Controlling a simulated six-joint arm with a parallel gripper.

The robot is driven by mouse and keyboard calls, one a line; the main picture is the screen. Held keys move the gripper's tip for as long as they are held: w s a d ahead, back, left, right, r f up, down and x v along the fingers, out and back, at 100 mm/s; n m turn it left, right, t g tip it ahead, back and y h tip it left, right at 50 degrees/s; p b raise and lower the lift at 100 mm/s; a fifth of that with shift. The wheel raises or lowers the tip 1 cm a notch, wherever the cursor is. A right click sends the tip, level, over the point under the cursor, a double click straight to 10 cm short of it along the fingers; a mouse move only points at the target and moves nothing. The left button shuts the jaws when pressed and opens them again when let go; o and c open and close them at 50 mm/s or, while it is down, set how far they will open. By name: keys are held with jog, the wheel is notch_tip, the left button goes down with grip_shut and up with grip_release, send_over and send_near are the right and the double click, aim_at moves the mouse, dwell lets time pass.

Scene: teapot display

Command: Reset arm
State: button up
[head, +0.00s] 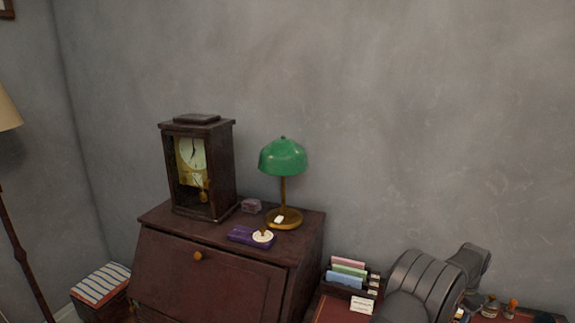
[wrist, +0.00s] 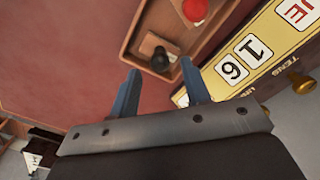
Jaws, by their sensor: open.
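My gripper (wrist: 160,97) shows in the wrist view with its two blue-grey fingers apart and nothing between them. It hangs over a reddish desk surface (wrist: 60,45). A wooden tray (wrist: 129,42) holding a stamp with a black knob (wrist: 160,58) and a red-knobbed piece (wrist: 194,10) lies just beyond the fingertips. In the head view, part of my grey arm shows at the lower right, and the gripper itself is out of that view. No teapot shows in either view.
A yellow-edged box with number cards (wrist: 245,58) stands close to the right finger. In the head view, a dark bureau (head: 205,275) bears a clock (head: 198,165), a green lamp (head: 283,157) and a purple item (head: 245,236). A card holder (head: 347,279) stands left of my arm.

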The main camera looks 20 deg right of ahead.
dwell(0.3)
notch_tip(320, 180, down, 4)
jog(key=shift+a+f, duration=0.1)
jog(key=shift+f, duration=0.1)
notch_tip(320, 180, up, 13)
notch_tip(320, 180, down, 12)
jog(key=shift+r, duration=0.1)
notch_tip(320, 180, up, 4)
jog(key=shift+f, duration=0.15)
jog(key=s+a+r, duration=0.2)
jog(key=s+r, duration=0.5)
jog(key=s, duration=0.4)
jog(key=w+a+m, duration=0.1)
jog(key=w+a, duration=0.1)
jog(key=a, duration=0.7)
jog(key=w+a, duration=0.2)
jog(key=a, duration=0.8)
jog(key=w+f, duration=0.7)
jog(key=w, duration=0.2)
jog(key=shift+w, duration=0.4)
jog(key=shift+s+d+r, duration=0.1)
